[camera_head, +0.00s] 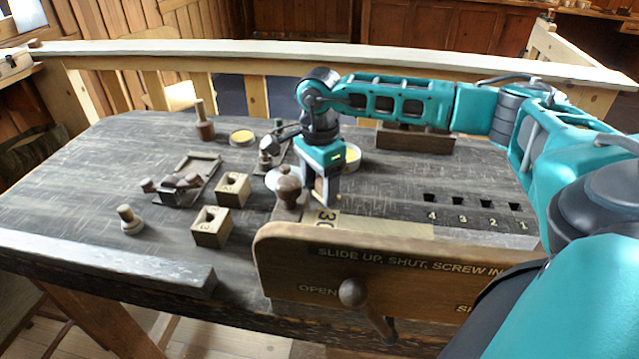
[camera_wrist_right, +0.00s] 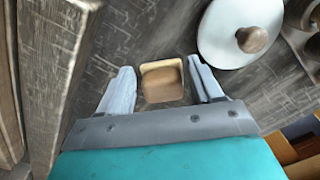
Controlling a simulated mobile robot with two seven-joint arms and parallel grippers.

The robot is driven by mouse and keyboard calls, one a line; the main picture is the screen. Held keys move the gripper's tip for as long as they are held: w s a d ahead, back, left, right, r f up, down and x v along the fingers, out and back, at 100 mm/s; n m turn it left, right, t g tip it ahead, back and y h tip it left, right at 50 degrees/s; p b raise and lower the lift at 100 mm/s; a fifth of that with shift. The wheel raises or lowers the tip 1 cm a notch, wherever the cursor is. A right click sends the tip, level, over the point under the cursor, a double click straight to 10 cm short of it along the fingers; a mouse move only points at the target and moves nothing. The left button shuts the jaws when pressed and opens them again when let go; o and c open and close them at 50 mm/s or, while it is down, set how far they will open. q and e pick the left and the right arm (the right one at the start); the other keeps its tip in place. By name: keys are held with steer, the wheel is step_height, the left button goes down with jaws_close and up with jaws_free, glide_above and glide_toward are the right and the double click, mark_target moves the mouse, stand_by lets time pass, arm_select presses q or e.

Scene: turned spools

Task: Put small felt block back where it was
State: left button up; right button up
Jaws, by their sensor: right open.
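My right gripper (camera_head: 322,196) points down over the dark table, just behind the lettered wooden panel (camera_head: 400,275). Its jaws are open. In the right wrist view a small tan-edged block with a brown face (camera_wrist_right: 162,82) lies between the two fingers (camera_wrist_right: 160,88), with a gap visible on each side. I cannot tell for certain that this is the felt block. In the head view a small brown piece shows between the fingers, mostly hidden by them. My left gripper is not in view.
A turned knob (camera_head: 288,184) stands close left of my right gripper. Two holed wooden blocks (camera_head: 232,188) (camera_head: 211,228) sit further left, with a peg (camera_head: 130,220) beyond. A white round lid (camera_wrist_right: 240,32) is close by in the wrist view. The table's left side has free room.

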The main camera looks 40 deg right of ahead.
mark_target(319, 196)
step_height(319, 196, up, 12)
steer(key=shift+p, duration=0.45)
steer(key=shift+f, duration=0.15)
